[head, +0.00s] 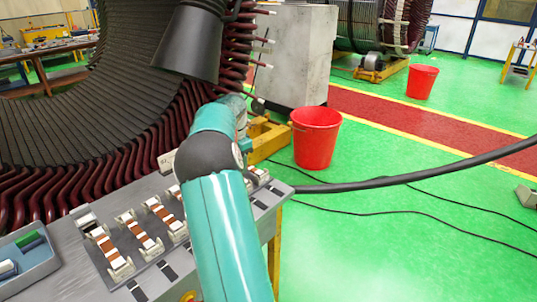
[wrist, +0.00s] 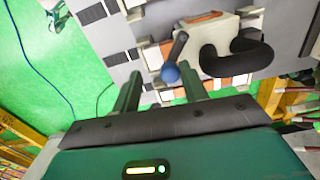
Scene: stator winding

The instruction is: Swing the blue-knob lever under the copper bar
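The blue knob (wrist: 170,73) shows in the wrist view at the end of a short dark lever (wrist: 178,48), beside a cream block. My gripper (wrist: 161,72) is open, its two dark fingers apart, with the knob between the fingertips in the picture. I cannot tell whether either finger touches it. A copper-coloured bar (wrist: 205,17) lies on the cream block, above and to the right of the knob. More copper strip (wrist: 240,81) shows below the block. In the head view my arm hides the gripper and the knob.
A thick black curved piece (wrist: 240,55) stands close right of the knob. In the head view, several white clamps with copper strips (head: 141,234) line the grey bench. A blue-grey tray (head: 30,268) is at left, the large stator (head: 70,110) behind, a red bucket (head: 315,138) at right.

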